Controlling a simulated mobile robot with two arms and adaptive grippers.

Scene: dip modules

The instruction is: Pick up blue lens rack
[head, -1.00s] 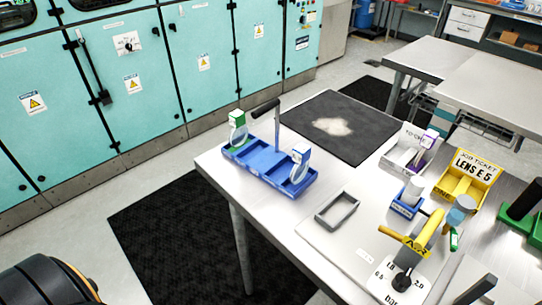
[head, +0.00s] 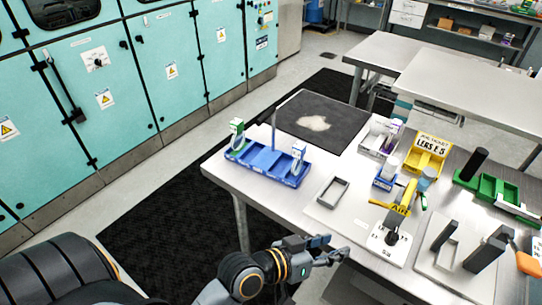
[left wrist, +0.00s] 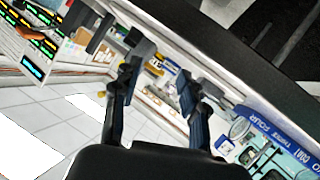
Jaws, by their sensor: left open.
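The blue lens rack (head: 262,158) stands at the table's far left corner in the head view. It is a low blue tray with a thin upright post (head: 274,130) in its middle. A green-and-white tagged holder (head: 237,134) stands at its left end and a blue-and-white one (head: 298,155) at its right end. My left gripper (head: 338,247) is open and empty, near the table's front edge, apart from the rack. Its open fingers also show in the left wrist view (left wrist: 160,85). A blue lettered strip (left wrist: 275,133) lies at the right there; I cannot tell whether it is the rack.
A grey frame tray (head: 332,191) lies right of the rack. A yellow-armed press (head: 392,215), a small blue bin (head: 384,181), a yellow job-ticket bin (head: 428,156) and a green tray (head: 497,191) stand further right. A dark mat (head: 318,125) lies behind the rack.

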